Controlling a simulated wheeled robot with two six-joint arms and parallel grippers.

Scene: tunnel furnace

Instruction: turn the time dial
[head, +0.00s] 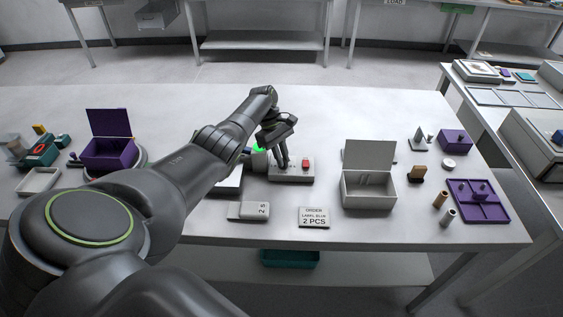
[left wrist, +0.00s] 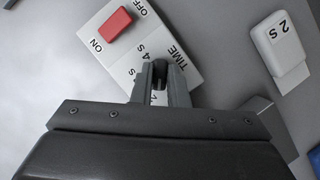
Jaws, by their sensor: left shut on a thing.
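The control box (head: 292,177) is a pale block on the table, marked TIME and 4 S around its dial and OFF and ON by a red rocker switch (head: 306,163). In the left wrist view the box (left wrist: 125,62) fills the upper middle, with the red switch (left wrist: 115,25) on it. My left gripper (head: 284,165) reaches down onto the box beside the switch. Its fingers are shut on the dark time dial (left wrist: 159,72), which is mostly hidden between them. The dial's pointing direction cannot be read. My right gripper is in neither view.
A pale block marked 2 S (head: 247,210) and an order card (head: 313,216) lie in front of the box. An open grey box (head: 368,190) stands to the right, an open purple box (head: 108,152) to the left. A green light (head: 258,149) glows behind my wrist.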

